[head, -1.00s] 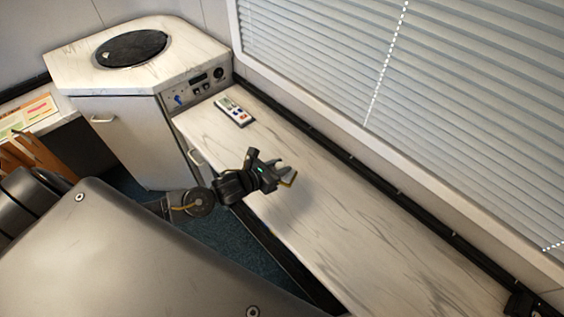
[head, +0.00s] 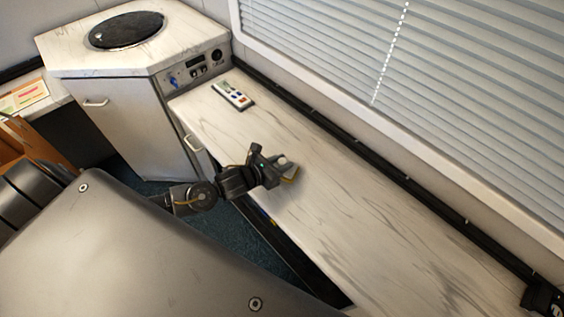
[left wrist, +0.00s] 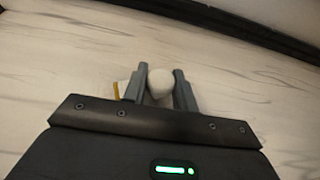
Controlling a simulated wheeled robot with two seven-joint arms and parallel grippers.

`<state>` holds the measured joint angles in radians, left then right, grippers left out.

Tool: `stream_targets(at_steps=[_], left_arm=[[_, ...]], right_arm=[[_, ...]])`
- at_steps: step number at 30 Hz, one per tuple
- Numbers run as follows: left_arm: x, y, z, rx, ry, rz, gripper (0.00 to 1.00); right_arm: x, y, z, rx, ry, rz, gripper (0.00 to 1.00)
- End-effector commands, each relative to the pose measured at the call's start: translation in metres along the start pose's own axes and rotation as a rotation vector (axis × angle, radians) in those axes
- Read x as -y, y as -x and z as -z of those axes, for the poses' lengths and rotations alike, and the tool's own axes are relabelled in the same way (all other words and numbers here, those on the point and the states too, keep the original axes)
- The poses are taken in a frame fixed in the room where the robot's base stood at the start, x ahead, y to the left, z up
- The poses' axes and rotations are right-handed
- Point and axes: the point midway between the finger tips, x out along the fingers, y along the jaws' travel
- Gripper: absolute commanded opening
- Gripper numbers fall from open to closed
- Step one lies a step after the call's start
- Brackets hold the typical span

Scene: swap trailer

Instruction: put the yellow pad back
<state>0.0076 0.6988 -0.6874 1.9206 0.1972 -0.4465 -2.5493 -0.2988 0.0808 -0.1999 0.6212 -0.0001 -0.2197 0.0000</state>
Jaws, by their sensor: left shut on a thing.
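My left gripper (head: 288,169) is over the marbled counter, below the window. It is shut on a pale rounded piece (left wrist: 160,82), seen between the fingers in the left wrist view.
A white remote-like device (head: 233,96) lies on the counter (head: 370,240) farther back. A cabinet with a round dark top plate (head: 126,30) and a control panel (head: 196,66) stands at the back left. The counter's right part is clear up to the black rail (head: 400,185).

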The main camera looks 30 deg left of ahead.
Motion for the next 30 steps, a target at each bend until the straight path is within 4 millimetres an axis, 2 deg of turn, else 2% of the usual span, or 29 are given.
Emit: stream_targets(at_steps=[29,30], left_arm=[[0.000,-0.005,0.012,0.001,0.001,0.000,0.02],[0.000,-0.005,0.012,0.001,0.001,0.000,0.29]], right_arm=[[0.002,-0.009,-0.003,0.004,0.000,0.002,1.00],[0.002,-0.009,-0.003,0.003,-0.001,0.002,1.00]])
